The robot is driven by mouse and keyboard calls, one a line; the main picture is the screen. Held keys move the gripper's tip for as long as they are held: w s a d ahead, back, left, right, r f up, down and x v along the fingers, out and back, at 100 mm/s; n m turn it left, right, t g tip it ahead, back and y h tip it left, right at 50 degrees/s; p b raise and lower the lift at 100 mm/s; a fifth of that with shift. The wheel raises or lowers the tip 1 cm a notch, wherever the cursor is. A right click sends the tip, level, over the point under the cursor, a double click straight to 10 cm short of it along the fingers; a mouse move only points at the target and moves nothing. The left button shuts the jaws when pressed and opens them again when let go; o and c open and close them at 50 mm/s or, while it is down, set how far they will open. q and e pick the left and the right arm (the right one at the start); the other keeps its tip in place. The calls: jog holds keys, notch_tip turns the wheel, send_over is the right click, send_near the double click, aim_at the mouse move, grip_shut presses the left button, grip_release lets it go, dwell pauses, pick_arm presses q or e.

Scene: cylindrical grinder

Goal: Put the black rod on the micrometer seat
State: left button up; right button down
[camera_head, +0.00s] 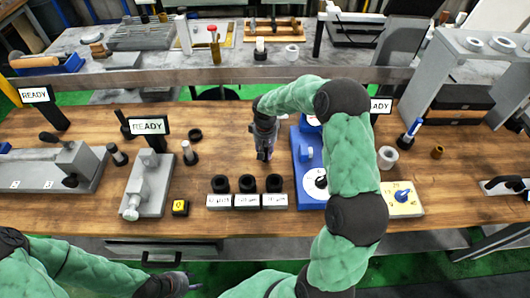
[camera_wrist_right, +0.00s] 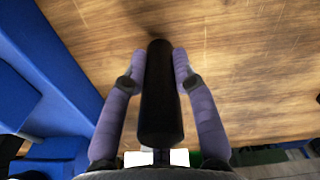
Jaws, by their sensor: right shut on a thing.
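A black rod (camera_wrist_right: 160,95) stands lengthwise between the two purple fingers of my right gripper (camera_wrist_right: 160,68) in the right wrist view. The gripper is shut on it. In the head view my right gripper (camera_head: 264,153) points down above the middle of the wooden bench, left of the blue machine; the rod is hard to make out there. A grey device (camera_head: 150,188) with a READY screen, possibly the micrometer, sits left of centre; its seat is not clear. My left gripper (camera_head: 182,284) is low at the front, off the bench; its finger opening cannot be made out.
Several white labelled blocks (camera_head: 247,201) with black rings stand in front of my right gripper. A blue machine (camera_head: 308,170) is close on its right, partly behind my arm. Bare wood lies between.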

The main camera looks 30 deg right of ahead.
jog(key=shift+r, duration=0.15)
jog(key=c, duration=1.2)
grip_release()
jog(key=shift+f, duration=0.25)
jog(key=shift+c, duration=0.2)
jog(key=shift+o, duration=1.3)
jog(key=shift+r, duration=0.15)
